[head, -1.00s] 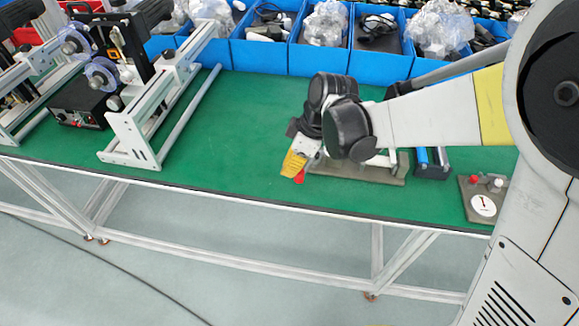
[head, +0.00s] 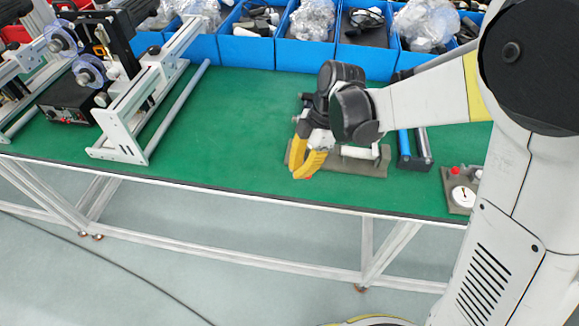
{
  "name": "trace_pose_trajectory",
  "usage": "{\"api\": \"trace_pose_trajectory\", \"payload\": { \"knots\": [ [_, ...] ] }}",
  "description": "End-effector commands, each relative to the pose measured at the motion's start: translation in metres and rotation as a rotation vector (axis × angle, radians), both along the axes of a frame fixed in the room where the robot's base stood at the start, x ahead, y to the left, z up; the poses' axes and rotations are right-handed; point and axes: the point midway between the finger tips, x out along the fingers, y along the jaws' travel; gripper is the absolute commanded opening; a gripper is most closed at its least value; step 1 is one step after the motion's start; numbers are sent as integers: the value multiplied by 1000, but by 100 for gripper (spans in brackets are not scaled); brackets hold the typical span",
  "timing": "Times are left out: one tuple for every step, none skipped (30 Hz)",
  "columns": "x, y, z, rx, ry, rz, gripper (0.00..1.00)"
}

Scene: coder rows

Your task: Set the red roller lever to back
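A grey base plate (head: 368,168) with a pale cylinder (head: 360,152) lies on the green bench mat under my arm. A small red tip (head: 308,178), perhaps the end of the red roller lever, shows just below my gripper's fingers. The rest of the lever is hidden behind the gripper and wrist. My gripper (head: 302,168) has yellow fingers pointing down at the left end of the plate, right by the red tip. The fingertips look close together, but I cannot tell whether they are open, shut or touching the lever.
A device with a blue roller (head: 405,145) stands right of the plate. A gauge box (head: 461,195) with a red knob is further right. Blue bins (head: 306,55) line the back. A metal frame (head: 128,140) stands left. The mat between frame and gripper is clear.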

Motion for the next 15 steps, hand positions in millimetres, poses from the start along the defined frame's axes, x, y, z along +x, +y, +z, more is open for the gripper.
{"api": "trace_pose_trajectory", "payload": {
  "knots": [
    [0,-3,0,0,1,-2,0],
    [0,-5,0,0,1,-2,0],
    [0,-7,0,0,1,-3,0],
    [0,-8,0,0,1,-3,0],
    [0,-9,0,0,0,-3,0],
    [1,-10,0,0,0,-3,0],
    [1,-11,0,0,0,-3,0],
    [1,-12,0,0,0,-3,0],
    [1,-13,0,0,0,-3,0],
    [1,-13,0,0,0,-3,0],
    [1,-13,0,0,0,-3,0],
    [1,-14,0,0,0,-3,0],
    [1,-14,0,0,0,-3,0],
    [1,-14,0,0,0,-3,0],
    [1,-14,0,0,0,-3,0]
  ]
}}
